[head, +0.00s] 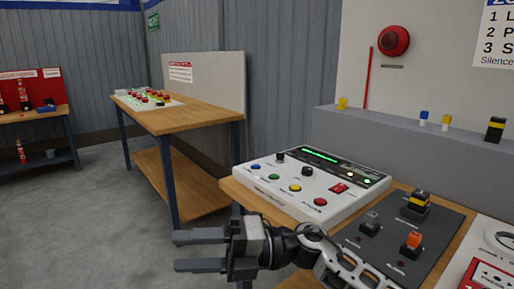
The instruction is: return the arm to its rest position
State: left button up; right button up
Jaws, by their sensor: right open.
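My right gripper (202,251) is in the lower middle of the head view. Its two grey fingers point left and stand apart, with nothing between them. It is in front of the near table's left edge, close to the white control panel (262,196). My right arm comes in from the bottom right, across the front of the near table. My left gripper does not show.
A dark switch plate (383,262) lies right of the panel, and a red-and-white box (483,274) is at the bottom right corner. Another wooden table (190,118) stands behind. Grey floor (90,220) is clear at left.

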jog(key=w+d+f+m+t+h, duration=0.1)
jog(key=d+f+m+t+h, duration=0.4)
jog(key=m+t, duration=0.8)
jog(key=w+d+f+m+t+h, duration=0.1)
jog(key=d+f+m+t+h, duration=0.2)
jog(key=d+f+m+t, duration=0.85)
jog(key=s+d+f+m+g+h, duration=0.3)
jog(key=s+f+m+g, duration=0.2)
jog(key=s+m, duration=0.2)
jog(key=s+d+f+m+g+h, duration=0.4)
jog(key=s+f+m+g, duration=0.1)
jog(key=s+m, duration=0.2)
jog(key=shift+s+f+p, duration=0.35)
jog(key=shift+s, duration=0.05)
jog(key=shift+d, duration=0.1)
